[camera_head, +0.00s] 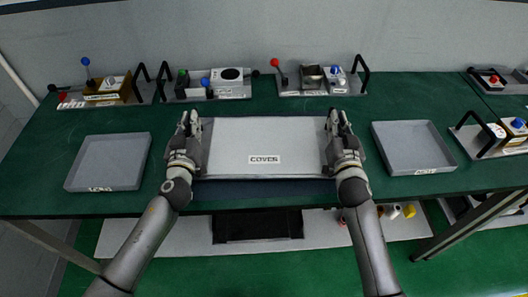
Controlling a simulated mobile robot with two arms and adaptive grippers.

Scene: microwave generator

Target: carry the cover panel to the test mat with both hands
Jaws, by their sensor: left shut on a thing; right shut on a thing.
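The cover panel (264,137) is a flat light-grey plate with a white label, in the middle of the table in the head view. My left gripper (190,122) is shut on the panel's left edge. My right gripper (338,121) is shut on its right edge. A dark mat (262,188) shows below the panel's near edge; I cannot tell from this view whether it is the test mat, or whether the panel touches it. The panel looks roughly level and hides what lies under it.
Grey trays stand at left (107,164) and right (413,149) on the green table (40,190). Several fixtures with handles and coloured knobs line the back, including a black-handled plate (232,92) and a red-knobbed one (300,92). Another handled fixture (484,141) stands far right.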

